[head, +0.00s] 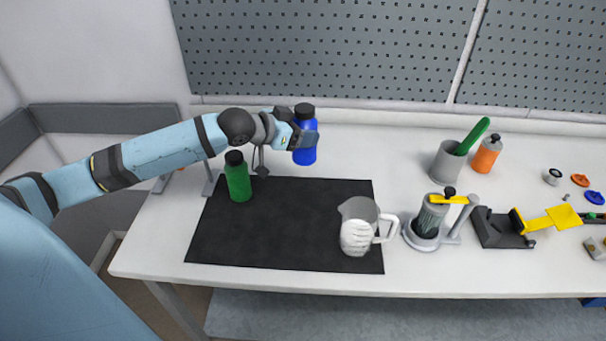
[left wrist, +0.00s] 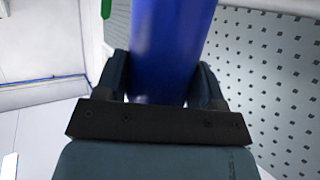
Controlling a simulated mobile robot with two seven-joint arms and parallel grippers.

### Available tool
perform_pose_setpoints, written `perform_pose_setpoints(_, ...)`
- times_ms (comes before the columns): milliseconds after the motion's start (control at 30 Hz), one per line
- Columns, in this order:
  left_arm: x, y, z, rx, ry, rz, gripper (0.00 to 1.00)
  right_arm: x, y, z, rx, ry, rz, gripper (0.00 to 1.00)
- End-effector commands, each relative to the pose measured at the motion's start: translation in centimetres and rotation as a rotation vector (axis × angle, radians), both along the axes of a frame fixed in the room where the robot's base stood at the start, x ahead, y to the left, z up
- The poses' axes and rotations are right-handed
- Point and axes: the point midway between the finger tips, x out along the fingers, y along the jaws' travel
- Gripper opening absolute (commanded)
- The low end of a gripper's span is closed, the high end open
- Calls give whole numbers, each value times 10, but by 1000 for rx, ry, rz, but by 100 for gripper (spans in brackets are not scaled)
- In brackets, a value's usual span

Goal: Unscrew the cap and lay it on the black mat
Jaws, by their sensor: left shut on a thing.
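My left gripper (head: 290,137) is shut on a blue bottle (head: 306,150) with a black cap (head: 304,111), held upright beyond the back edge of the mat. The left wrist view shows the blue bottle (left wrist: 168,50) between the two dark fingers (left wrist: 165,88). The cap sits on top of the bottle. A green bottle (head: 238,182) with its own black cap (head: 234,158) stands on the black mat (head: 280,225) at its back left. My right gripper is not in view.
A grey-white pitcher (head: 357,228) stands at the mat's right edge. To its right are a clear agitator jar (head: 430,218) and a black-and-yellow device (head: 503,228). A grey cup (head: 446,162) and orange bottle (head: 486,155) stand farther back. The mat's middle and front left are clear.

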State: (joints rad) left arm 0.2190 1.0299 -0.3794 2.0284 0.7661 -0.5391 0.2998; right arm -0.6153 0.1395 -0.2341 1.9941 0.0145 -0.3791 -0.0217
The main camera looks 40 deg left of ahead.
Motion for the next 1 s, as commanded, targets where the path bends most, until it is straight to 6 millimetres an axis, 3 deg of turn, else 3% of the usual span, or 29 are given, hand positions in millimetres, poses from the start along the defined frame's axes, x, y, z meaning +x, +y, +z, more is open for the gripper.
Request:
perform_pose_setpoints(100, 0, 0, -34, -3, 4, 1, 0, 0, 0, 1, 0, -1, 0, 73)
perform_pose_setpoints(300, 0, -1, -73, -1, 1, -1, 0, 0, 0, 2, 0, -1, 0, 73)
perform_pose_setpoints(567, 0, 0, -92, 0, -1, 0, 0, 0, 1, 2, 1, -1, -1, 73)
perform_pose_setpoints(800, 0, 0, -125, 0, -1, 0, 0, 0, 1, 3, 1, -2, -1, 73)
perform_pose_setpoints(1000, 0, 0, -126, 0, -2, 0, 0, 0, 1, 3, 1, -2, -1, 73)
